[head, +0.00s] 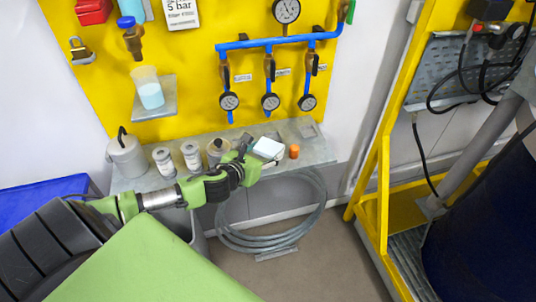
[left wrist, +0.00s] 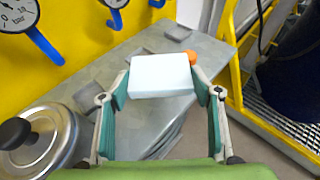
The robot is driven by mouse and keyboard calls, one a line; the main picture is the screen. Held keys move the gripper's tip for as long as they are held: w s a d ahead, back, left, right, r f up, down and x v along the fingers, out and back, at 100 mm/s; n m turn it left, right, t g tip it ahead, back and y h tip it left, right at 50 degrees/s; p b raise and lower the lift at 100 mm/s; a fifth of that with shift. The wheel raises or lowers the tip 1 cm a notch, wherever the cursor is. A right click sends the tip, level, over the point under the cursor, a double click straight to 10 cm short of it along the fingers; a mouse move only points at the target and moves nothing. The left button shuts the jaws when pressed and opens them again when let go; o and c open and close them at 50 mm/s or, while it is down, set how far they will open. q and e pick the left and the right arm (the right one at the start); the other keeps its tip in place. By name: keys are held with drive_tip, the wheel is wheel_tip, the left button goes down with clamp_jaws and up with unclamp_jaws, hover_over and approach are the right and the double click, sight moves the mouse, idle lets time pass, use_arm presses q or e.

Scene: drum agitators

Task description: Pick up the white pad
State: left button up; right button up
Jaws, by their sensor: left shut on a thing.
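The white pad (head: 268,148) is a pale, flat block above or on the grey metal shelf, toward its right end. My left gripper (head: 255,160) reaches it from the left and is shut on it. In the left wrist view the pad (left wrist: 161,75) sits between the two green-lined fingers, which hold it at its left and right sides. I cannot tell whether its underside touches the shelf. My right gripper is not in view.
An orange cap (head: 294,151) stands just right of the pad. Several containers, including a grey canister (head: 127,157), stand along the shelf (head: 318,150) to the left. Blue pipes with gauges (head: 270,101) are on the yellow board behind. A hose coil (head: 270,243) hangs below.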

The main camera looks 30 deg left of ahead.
use_arm(q)
drive_tip(key=d+r+b+v, duration=0.1)
drive_tip(key=v, duration=1.1)
drive_tip(key=shift+r, duration=0.35)
drive_tip(key=shift+d+b, duration=0.2)
drive_tip(key=shift+b, duration=0.1)
drive_tip(key=s+d+r+n+y+b, duration=0.1)
drive_tip(key=s+d+r+n+y, duration=0.1)
drive_tip(key=d, duration=0.6)
drive_tip(key=s+d+r+n+g+y+b, duration=0.1)
drive_tip(key=s+d+r+n+y, duration=0.1)
drive_tip(key=d, duration=0.5)
wheel_tip(320, 180, up, 3)
drive_tip(key=shift+s+d+f+n+g+y, duration=0.15)
drive_tip(key=shift+s+d+n+g+y, duration=0.2)
drive_tip(key=shift+s+y, duration=0.3)
drive_tip(key=shift+w, duration=0.15)
